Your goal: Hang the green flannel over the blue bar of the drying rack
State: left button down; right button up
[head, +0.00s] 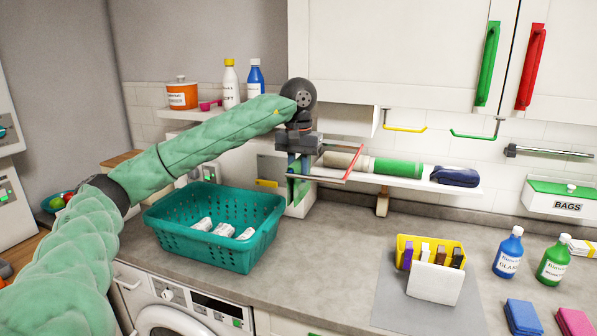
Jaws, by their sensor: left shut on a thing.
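My left gripper (303,162) is in front of the shelf's left part, below the wall cabinet's left edge. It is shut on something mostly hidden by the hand. A narrow green strip (301,190) hangs below the fingers and looks like the green flannel seen nearly edge-on. Small blue parts show close to the fingers; I cannot tell whether they belong to the blue bar. A thin red bar (354,163) juts out just right of the gripper. Whether the cloth touches any bar cannot be told. My right gripper is out of view.
A teal basket (213,258) with white items stands on the counter below my left arm. The shelf holds a green roll (397,168) and a dark blue pouch (455,176). Yellow (405,128) and green (474,134) rails hang under the cabinet.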

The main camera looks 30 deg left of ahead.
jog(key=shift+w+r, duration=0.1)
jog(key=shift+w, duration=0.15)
pick_arm(q)
jog(key=c, duration=1.2)
grip_release()
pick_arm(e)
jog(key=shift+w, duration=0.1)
